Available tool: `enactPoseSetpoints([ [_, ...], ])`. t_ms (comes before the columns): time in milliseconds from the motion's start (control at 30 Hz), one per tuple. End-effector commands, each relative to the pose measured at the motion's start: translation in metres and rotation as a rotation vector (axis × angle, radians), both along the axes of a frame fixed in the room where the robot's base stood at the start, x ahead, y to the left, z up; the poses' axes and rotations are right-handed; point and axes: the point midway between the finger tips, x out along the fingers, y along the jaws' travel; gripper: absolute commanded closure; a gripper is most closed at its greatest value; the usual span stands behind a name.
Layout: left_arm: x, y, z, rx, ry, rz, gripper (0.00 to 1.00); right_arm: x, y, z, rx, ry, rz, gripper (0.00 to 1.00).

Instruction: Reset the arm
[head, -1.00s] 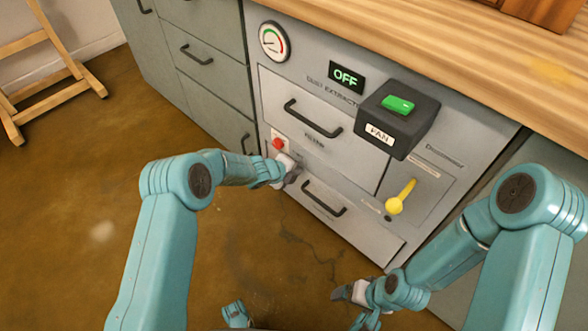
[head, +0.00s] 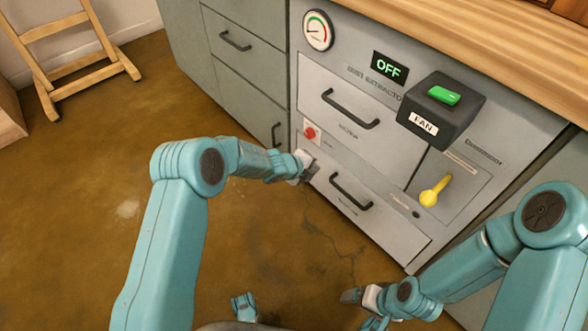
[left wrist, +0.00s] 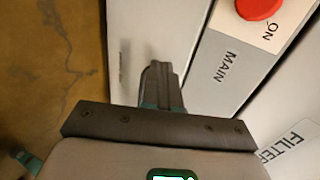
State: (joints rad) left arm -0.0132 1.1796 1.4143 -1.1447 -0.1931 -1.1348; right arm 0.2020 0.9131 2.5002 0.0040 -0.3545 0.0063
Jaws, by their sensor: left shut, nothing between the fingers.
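My left gripper (head: 313,172) is shut and empty, in front of the grey dust extractor panel, below and beside a red button (head: 310,133). In the left wrist view its closed fingers (left wrist: 160,85) point at the panel, and the red button (left wrist: 258,7) shows at the top right near the words ON and MAIN. I cannot tell whether the fingertips touch the panel. My right gripper (head: 350,296) is low at the bottom right, near the floor in the picture; its fingers are too small to judge.
The extractor has a display (head: 389,67) reading OFF, a black FAN box (head: 440,108) with a green switch, a yellow lever (head: 434,191), a gauge (head: 318,30) and drawer handles (head: 350,110). A wooden counter (head: 480,40) lies above. Open brown floor (head: 90,220) is at left, with a wooden stand (head: 80,65).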

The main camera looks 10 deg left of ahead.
Motion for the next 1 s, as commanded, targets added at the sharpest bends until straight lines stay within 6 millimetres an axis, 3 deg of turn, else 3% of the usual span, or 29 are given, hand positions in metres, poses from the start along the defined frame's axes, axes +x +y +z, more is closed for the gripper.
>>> enactPoseSetpoints([
  [400, -0.041, 0.032, 0.052, 0.002, 0.001, 0.001, 1.00, -0.001, 0.001, 0.007, 0.000, 0.002, 0.004, 0.11],
  [667, -0.048, 0.039, 0.058, 0.002, 0.000, 0.001, 1.00, -0.001, 0.002, 0.008, 0.002, 0.003, 0.006, 0.11],
  [767, -0.052, 0.056, 0.050, 0.001, 0.020, 0.030, 1.00, -0.001, 0.002, 0.008, 0.002, 0.003, 0.006, 0.11],
  [867, -0.095, 0.066, 0.019, -0.040, 0.156, 0.097, 1.00, -0.001, 0.002, 0.008, 0.002, 0.003, 0.006, 0.11],
  [1000, -0.197, 0.073, -0.026, -0.281, 0.580, 0.534, 1.00, -0.001, 0.002, 0.008, 0.002, 0.003, 0.006, 0.11],
])
